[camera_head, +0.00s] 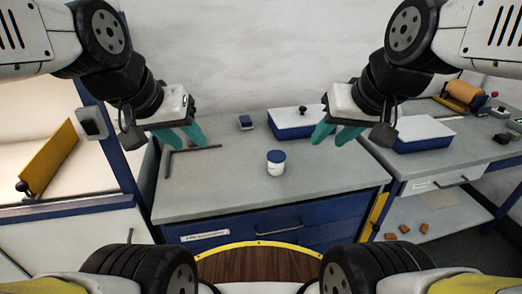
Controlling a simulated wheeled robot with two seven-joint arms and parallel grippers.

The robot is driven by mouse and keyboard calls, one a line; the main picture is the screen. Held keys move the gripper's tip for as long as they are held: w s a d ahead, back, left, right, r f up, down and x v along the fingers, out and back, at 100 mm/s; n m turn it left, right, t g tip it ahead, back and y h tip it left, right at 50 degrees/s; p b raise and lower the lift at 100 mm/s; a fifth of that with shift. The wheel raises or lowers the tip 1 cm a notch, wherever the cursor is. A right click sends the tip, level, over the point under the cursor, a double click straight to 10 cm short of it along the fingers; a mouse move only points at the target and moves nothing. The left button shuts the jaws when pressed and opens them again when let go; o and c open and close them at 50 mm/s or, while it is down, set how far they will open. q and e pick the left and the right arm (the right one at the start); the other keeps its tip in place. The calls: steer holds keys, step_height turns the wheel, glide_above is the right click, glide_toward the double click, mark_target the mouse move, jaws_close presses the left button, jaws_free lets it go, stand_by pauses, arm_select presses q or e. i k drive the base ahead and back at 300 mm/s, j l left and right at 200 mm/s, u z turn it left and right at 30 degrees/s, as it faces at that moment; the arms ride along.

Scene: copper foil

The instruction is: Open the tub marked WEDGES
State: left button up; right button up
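A small round white tub (276,168) with a blue lid stands upright and closed on the grey worktop, near the middle. It has a mark on its front that is too small to read. A blue box (287,133) with a white lid and dark knob stands behind it, and another blue box (425,144) with a white lid stands on the right bench. I cannot read WEDGES on any of them. My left gripper (184,137) is open and empty above the worktop's left part. My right gripper (333,134) is open and empty, right of the small tub, partly covering the box behind.
A dark L-shaped square (193,150) lies on the worktop (225,195) at left, and a small blue block (245,123) lies at the back. A copper-coloured roll (464,92) is at far right. Several orange pieces (404,229) lie on the low shelf. The worktop around the tub is clear.

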mark_target(275, 169)
steer(key=l+u, duration=0.15)
steer(key=u, duration=0.25)
steer(key=l+u, duration=0.2)
steer(key=u, duration=0.2)
steer(key=l+u, duration=0.15)
steer(key=u, duration=0.25)
steer(key=l+u, duration=0.2)
steer(key=u, duration=0.2)
steer(key=k+l+u, duration=0.25)
steer(key=l, duration=0.25)
steer(key=k+l+u, duration=0.2)
steer(key=l, duration=0.3)
steer(key=k+l+u, duration=0.25)
steer(key=l, duration=0.2)
steer(key=k+l, duration=0.4)
